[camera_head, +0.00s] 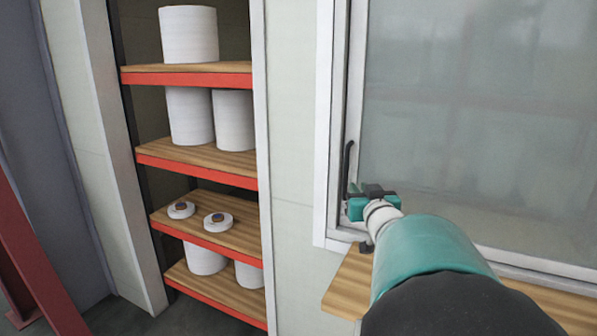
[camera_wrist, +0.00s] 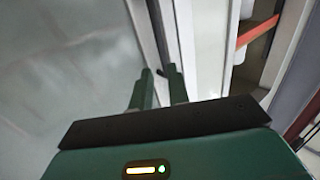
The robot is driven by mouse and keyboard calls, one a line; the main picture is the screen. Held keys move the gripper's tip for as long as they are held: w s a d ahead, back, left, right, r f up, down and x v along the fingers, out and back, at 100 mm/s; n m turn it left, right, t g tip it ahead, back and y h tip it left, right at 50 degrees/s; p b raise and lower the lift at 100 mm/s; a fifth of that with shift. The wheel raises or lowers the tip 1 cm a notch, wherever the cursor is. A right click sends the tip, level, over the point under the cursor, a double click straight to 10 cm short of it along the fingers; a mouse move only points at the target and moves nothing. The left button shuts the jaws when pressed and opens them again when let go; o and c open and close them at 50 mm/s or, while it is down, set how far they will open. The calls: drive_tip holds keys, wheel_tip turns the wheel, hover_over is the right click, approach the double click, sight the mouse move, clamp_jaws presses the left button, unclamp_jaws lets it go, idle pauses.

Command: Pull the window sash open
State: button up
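The window sash has a pale frame and a large grey glass pane (camera_head: 480,110) at the right of the head view. The pane fills the left of the wrist view (camera_wrist: 60,60). A thin black upright handle (camera_head: 347,165) sits on the sash's left stile. My gripper (camera_head: 356,198) is at the handle's lower part. In the wrist view its two green fingers (camera_wrist: 162,85) stand apart. A dark piece of the handle (camera_wrist: 162,70) shows near the gap between the fingertips. I cannot tell whether the fingers touch it.
A wooden sill (camera_head: 350,285) runs below the window. Left of it, past a pale wall strip (camera_head: 292,130), a red-edged shelf (camera_head: 205,170) holds white spools (camera_head: 188,33). A red post (camera_head: 35,270) stands at the far left.

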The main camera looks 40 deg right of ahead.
sight(347, 172)
drive_tip(key=x, duration=1.2)
drive_tip(key=shift+w+f, duration=0.1)
drive_tip(key=shift+w, duration=0.05)
clamp_jaws()
